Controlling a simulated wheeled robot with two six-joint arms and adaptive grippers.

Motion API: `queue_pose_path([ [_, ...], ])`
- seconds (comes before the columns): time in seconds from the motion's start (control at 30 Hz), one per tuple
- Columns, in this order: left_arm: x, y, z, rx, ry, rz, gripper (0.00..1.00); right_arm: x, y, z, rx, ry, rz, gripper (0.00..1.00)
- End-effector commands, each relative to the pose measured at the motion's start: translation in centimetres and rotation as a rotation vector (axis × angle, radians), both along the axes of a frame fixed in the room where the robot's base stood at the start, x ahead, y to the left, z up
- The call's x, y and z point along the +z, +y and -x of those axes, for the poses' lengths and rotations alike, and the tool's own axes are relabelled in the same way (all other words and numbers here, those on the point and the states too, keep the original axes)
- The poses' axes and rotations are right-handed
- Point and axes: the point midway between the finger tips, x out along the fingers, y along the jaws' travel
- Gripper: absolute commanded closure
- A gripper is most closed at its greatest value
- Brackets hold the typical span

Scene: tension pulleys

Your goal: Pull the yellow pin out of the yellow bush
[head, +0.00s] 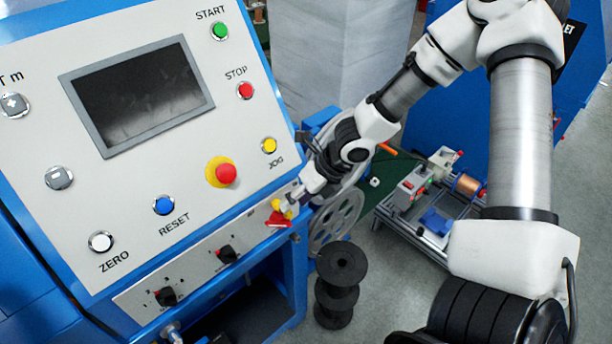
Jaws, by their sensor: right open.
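A small yellow piece (276,204), which looks like the yellow pin or its bush, sits at the lower right end of the control panel, next to a red part (278,219). At this size I cannot tell pin from bush, or whether the pin is seated. My right gripper (289,205) reaches in from the upper right with its fingertips at the yellow piece. It is open, and its fingers partly hide the spot. I cannot tell whether they touch it. My left gripper is not in view.
The control panel (130,215) fills the left, with a red emergency button (226,174) and black knobs (226,254) close by. A spoked wheel (335,220) and stacked black spools (340,285) stand right of the panel. A small machine (412,188) stands farther right on the floor.

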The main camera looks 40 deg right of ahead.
Motion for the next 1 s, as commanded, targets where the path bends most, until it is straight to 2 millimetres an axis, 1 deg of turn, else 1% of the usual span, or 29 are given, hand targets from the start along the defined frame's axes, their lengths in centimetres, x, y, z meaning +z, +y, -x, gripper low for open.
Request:
queue_pose_path([
  [0.03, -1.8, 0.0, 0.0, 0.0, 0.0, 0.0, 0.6, -1.7, 0.3, -0.3, 0.003, 0.001, 0.003, 0.51],
  [0.13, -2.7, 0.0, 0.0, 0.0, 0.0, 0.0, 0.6, -2.6, 0.9, -0.8, 0.001, 0.001, 0.002, 0.51],
  [0.23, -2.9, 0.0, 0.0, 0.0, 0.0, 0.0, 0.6, -2.8, 1.1, -1.1, -0.001, 0.0, 0.001, 0.51],
  [0.47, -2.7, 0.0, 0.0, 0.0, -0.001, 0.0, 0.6, -2.6, 1.2, -1.1, -0.002, 0.001, -0.001, 0.51],
  [0.57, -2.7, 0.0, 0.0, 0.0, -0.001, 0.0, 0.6, -2.6, 1.2, -1.1, -0.001, 0.0, 0.0, 0.82],
  [0.6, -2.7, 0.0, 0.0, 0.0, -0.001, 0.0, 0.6, -2.6, 1.2, -1.1, -0.001, 0.0, 0.0, 0.97],
  [0.63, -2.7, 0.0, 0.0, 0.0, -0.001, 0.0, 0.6, -2.6, 1.2, -1.1, -0.002, 0.001, -0.001, 1.0],
  [1.0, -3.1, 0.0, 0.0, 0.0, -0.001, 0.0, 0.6, -2.7, 1.2, -0.9, -0.003, 0.001, -0.001, 1.0],
])
